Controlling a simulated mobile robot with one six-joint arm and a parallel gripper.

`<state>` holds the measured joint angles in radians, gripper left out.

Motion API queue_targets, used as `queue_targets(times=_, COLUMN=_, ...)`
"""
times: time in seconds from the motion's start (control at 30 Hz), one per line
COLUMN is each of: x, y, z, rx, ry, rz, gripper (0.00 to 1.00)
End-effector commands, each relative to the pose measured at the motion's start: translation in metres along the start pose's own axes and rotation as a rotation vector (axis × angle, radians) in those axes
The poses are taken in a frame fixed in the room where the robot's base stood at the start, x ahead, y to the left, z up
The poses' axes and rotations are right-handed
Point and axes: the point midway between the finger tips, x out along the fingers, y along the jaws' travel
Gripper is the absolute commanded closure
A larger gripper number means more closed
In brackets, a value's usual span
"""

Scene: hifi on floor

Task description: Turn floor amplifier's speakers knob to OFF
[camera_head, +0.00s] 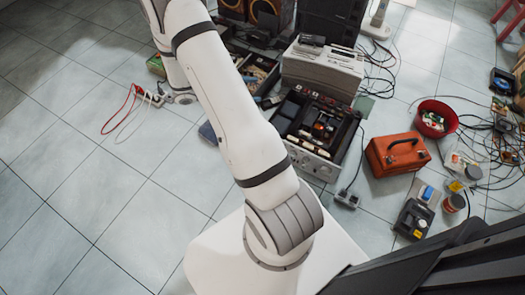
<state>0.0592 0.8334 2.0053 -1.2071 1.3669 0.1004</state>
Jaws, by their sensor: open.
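The floor amplifier (349,137) is likely the opened unit right of my arm, with its dark inside parts showing. Its pale front panel (318,163) faces the near side and has several small dark knobs. The panel's left part is hidden behind my arm. I cannot tell which knob is the speakers knob or where it points. My white arm crosses the middle of the view and runs up past the top edge. A second link hangs down at the upper left, but my gripper itself does not show.
A beige box (322,72) stands behind the amplifier. An orange case (397,155) and a red bowl (436,118) stand to its right. A dark power block (347,199) lies near the amplifier's front right. Cables and small items clutter the right. Tiled floor (75,200) is clear at left.

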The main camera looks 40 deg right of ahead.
Motion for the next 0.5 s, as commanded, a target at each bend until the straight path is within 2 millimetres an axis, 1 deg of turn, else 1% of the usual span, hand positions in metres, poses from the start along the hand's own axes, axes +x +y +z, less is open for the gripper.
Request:
queue_targets(times=0.03, x=0.017, y=-0.009, z=-0.04, rx=-0.048, ry=-0.032, rz=0.043, gripper=0.5)
queue_targets(times=0.07, x=0.023, y=-0.011, z=-0.056, rx=-0.073, ry=-0.05, rz=0.074, gripper=0.5)
queue_targets(times=0.1, x=0.032, y=-0.014, z=-0.077, rx=-0.106, ry=-0.07, rz=0.115, gripper=0.5)
queue_targets(times=0.17, x=0.045, y=-0.02, z=-0.11, rx=-0.155, ry=-0.1, rz=0.177, gripper=0.5)
queue_targets(times=0.2, x=0.053, y=-0.025, z=-0.132, rx=-0.186, ry=-0.118, rz=0.218, gripper=0.5)
queue_targets(times=0.27, x=0.066, y=-0.033, z=-0.166, rx=-0.233, ry=-0.14, rz=0.282, gripper=0.5)
queue_targets(times=0.3, x=0.074, y=-0.041, z=-0.189, rx=-0.264, ry=-0.151, rz=0.325, gripper=0.5)
queue_targets(times=0.37, x=0.086, y=-0.053, z=-0.224, rx=-0.311, ry=-0.167, rz=0.389, gripper=0.5)
queue_targets(times=0.4, x=0.094, y=-0.062, z=-0.246, rx=-0.341, ry=-0.175, rz=0.433, gripper=0.5)
queue_targets(times=0.47, x=0.105, y=-0.078, z=-0.28, rx=-0.384, ry=-0.183, rz=0.497, gripper=0.5)
queue_targets(times=0.5, x=0.112, y=-0.089, z=-0.301, rx=-0.411, ry=-0.186, rz=0.538, gripper=0.5)
